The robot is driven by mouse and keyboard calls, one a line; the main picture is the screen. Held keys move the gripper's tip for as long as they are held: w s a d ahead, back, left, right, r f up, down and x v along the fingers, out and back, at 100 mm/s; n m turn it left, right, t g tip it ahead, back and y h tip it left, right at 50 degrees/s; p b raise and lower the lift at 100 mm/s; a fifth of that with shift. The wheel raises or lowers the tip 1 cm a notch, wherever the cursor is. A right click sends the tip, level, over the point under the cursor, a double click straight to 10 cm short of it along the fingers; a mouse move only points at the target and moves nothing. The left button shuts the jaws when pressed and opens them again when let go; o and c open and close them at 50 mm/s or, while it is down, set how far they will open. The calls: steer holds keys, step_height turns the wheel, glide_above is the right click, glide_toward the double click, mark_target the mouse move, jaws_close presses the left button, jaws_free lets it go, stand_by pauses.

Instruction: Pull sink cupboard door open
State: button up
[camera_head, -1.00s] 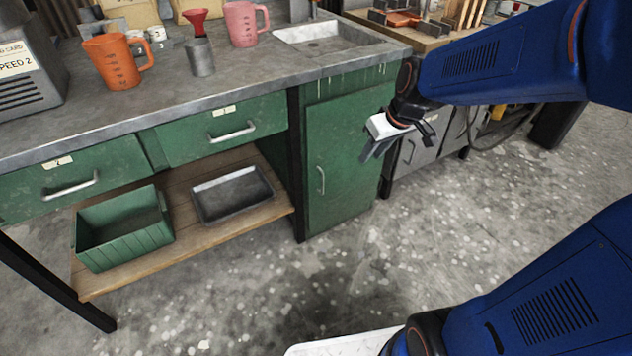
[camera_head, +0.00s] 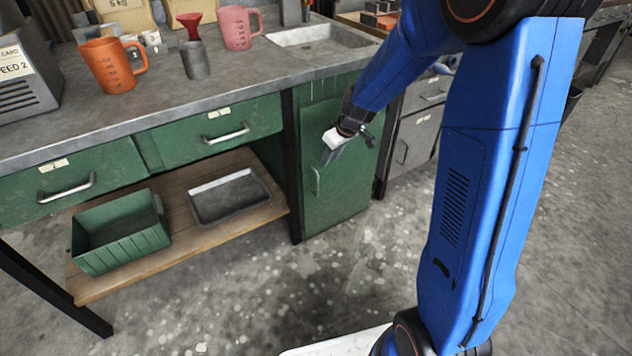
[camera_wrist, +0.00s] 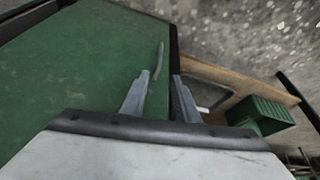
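The green sink cupboard door (camera_head: 345,200) appears shut below the sink (camera_head: 318,38). Its slim upright metal handle (camera_head: 316,181) is near the door's left edge. My gripper (camera_head: 328,158) is in front of the door, close to the handle's upper end. In the wrist view my gripper (camera_wrist: 161,77) is open, with a gap between its two grey fingers. The handle (camera_wrist: 159,60) shows just beyond the fingertips, in line with the gap and nearer the left finger. I cannot tell whether a finger touches it. The green door (camera_wrist: 75,65) fills the left of that view.
Left of the door are a dark bench leg (camera_head: 292,170), green drawers (camera_head: 215,130), and a wooden shelf (camera_head: 180,235) with a green bin (camera_head: 120,250) and metal tray (camera_head: 230,196). Grey cabinets (camera_head: 412,140) stand to the right. The floor before the door is clear.

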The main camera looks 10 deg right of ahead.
glide_above(317, 193)
steer(key=f, duration=1.5)
steer(key=shift+w+d, duration=0.1)
steer(key=shift+w, duration=0.2)
jaws_close()
